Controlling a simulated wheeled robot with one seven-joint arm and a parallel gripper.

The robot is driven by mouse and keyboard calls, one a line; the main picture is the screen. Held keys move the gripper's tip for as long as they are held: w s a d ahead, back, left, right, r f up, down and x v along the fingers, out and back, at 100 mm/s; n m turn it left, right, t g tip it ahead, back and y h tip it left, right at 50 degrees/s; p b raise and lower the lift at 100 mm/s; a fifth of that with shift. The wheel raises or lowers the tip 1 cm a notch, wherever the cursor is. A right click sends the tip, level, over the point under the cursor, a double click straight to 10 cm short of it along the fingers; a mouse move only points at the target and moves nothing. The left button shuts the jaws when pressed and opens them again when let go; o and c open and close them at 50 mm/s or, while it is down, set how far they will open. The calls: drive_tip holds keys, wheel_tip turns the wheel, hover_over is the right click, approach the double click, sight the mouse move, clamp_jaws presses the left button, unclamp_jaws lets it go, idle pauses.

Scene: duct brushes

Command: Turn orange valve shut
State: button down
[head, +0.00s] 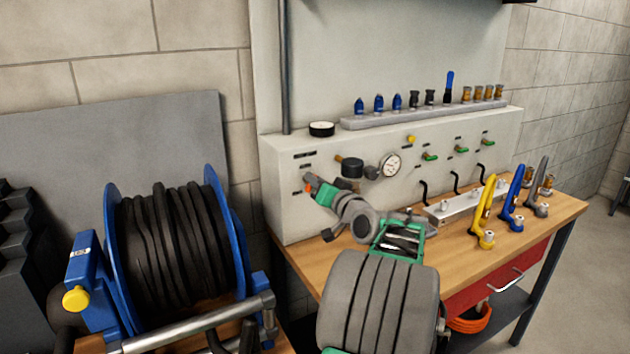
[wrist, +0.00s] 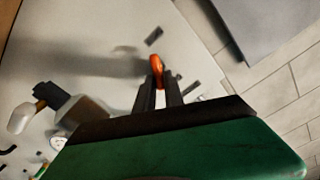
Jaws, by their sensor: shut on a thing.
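The orange valve (wrist: 157,67) is a small orange handle on the pale upright panel. In the wrist view it sits at the tips of my gripper (wrist: 159,85), whose two dark fingers are closed on it. In the head view a bit of the orange valve (head: 308,187) shows at the panel's left side, just at the end of my gripper (head: 312,182). The gripper hides most of the valve and its fitting there. The handle's exact angle is hard to tell.
The panel carries a dark regulator (head: 352,167), a round gauge (head: 391,165) and several green valves (head: 430,156) to the right. A blue hose reel (head: 170,250) stands at left.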

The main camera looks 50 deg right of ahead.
drive_tip(key=shift+s+d+f+m+p, duration=0.1)
drive_tip(key=shift+f+m+p, duration=0.1)
drive_tip(key=shift+m+p, duration=1.35)
drive_tip(key=shift+w+d+f+m+p, duration=0.15)
drive_tip(key=shift+m+p, duration=0.5)
drive_tip(key=shift+m, duration=1.8)
drive_tip(key=shift+s+d+f+m+p, duration=0.2)
drive_tip(key=shift+m+p, duration=0.9)
drive_tip(key=shift+m, duration=0.9)
drive_tip(key=shift+a+f, duration=0.1)
drive_tip(key=shift+a, duration=0.05)
drive_tip(key=c, duration=1.5)
unclamp_jaws()
drive_tip(key=shift+o, duration=0.2)
drive_tip(key=b+v, duration=0.1)
drive_tip(key=v, duration=0.6)
drive_tip(key=shift+s+a, duration=0.15)
drive_tip(key=shift+s, duration=0.2)
